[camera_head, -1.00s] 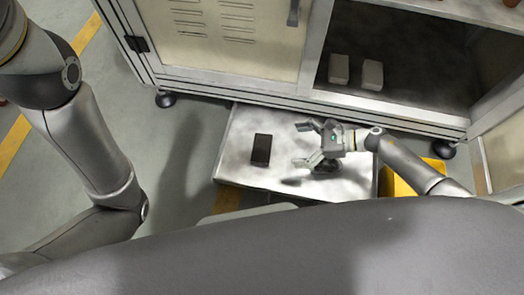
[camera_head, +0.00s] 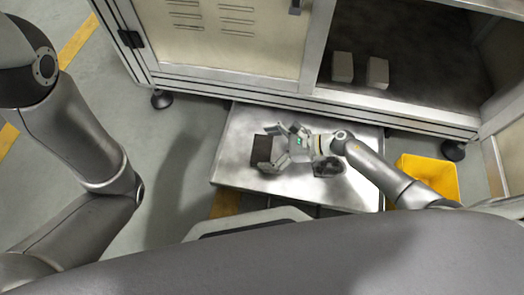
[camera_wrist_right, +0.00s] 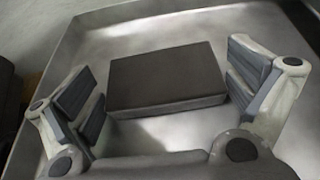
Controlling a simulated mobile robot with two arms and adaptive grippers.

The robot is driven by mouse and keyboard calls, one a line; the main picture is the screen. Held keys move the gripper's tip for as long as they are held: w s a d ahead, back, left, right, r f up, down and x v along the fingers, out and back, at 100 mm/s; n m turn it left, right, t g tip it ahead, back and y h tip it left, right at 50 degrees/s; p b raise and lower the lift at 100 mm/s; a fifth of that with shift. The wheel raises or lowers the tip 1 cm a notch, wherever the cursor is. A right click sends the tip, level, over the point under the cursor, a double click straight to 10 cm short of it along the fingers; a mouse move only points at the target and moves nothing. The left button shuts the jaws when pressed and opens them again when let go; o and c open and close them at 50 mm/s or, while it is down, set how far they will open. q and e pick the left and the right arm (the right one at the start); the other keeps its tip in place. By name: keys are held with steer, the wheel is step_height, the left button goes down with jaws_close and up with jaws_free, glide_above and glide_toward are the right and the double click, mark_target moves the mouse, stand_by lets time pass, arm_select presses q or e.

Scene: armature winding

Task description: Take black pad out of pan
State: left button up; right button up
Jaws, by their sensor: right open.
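The black pad (camera_head: 261,149) is a dark flat block lying on the floor of the shallow metal pan (camera_head: 228,165), left of its middle. My right gripper (camera_head: 276,147) is over the pan, open, with its fingers pointing left at the pad. In the right wrist view, the pad (camera_wrist_right: 165,75) lies flat between the two spread fingers (camera_wrist_right: 160,72). Whether either finger touches it I cannot tell. The gripper partly covers the pad in the head view. My left gripper is out of view.
A metal cabinet (camera_head: 230,50) stands behind the pan, with two pale blocks (camera_head: 343,67) (camera_head: 377,72) on its open shelf. A yellow bin (camera_head: 430,175) is right of the pan. A dark round thing (camera_head: 328,168) is in the pan under my right wrist.

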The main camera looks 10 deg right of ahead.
steer(key=shift+c, duration=0.4)
steer(key=c, duration=0.6)
steer(key=shift+r, duration=0.1)
